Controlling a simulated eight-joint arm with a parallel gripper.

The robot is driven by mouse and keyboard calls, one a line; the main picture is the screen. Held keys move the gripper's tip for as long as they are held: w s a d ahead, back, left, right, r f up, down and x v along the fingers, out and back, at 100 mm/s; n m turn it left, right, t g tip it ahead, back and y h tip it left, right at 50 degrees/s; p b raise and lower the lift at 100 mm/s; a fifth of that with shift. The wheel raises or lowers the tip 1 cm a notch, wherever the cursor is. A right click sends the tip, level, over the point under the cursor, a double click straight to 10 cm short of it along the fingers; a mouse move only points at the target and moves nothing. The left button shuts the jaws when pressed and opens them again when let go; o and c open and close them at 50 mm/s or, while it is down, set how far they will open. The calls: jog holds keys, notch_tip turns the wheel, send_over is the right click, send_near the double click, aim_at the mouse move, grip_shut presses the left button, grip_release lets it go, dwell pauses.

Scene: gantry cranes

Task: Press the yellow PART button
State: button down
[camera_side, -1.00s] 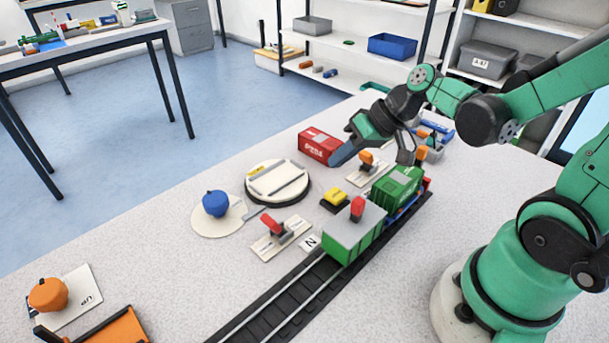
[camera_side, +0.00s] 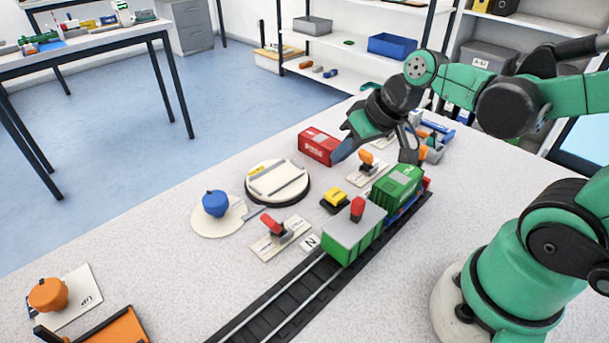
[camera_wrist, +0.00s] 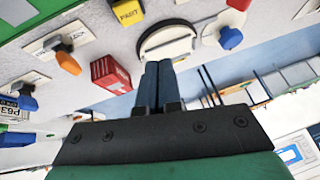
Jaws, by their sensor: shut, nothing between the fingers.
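The yellow PART button (camera_side: 334,197) sits on a dark base on the table, between the round turntable and the green wagon. It also shows at the top edge of the wrist view (camera_wrist: 128,12), with its label legible. My gripper (camera_side: 337,157) is shut and empty, its dark blue fingers pointing down and left. In the side view the fingertips overlap the right end of the red container, behind the button and apart from it. In the wrist view my gripper's fingertips (camera_wrist: 158,64) appear just below the turntable, down and right of the button.
The turntable (camera_side: 277,182) and red container (camera_side: 318,145) lie near the button. A red lever (camera_side: 274,228), an orange lever (camera_side: 366,160) and a blue knob (camera_side: 215,203) surround it. A grey-topped green wagon (camera_side: 353,236) and green container (camera_side: 397,186) stand along the track (camera_side: 285,305).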

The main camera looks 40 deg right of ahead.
jog(key=r+h, duration=0.1)
jog(key=s+a+r+n+t, duration=0.1)
jog(key=shift+s+r+h, duration=0.15)
jog(key=shift+r+h, duration=0.15)
jog(key=shift+h, duration=0.1)
notch_tip(320, 180, up, 3)
jog(key=g, duration=0.7)
send_over(331, 189)
jog(key=shift+f, duration=0.1)
notch_tip(331, 189, down, 14)
jog(key=shift+r, duration=0.1)
dwell(0.6)
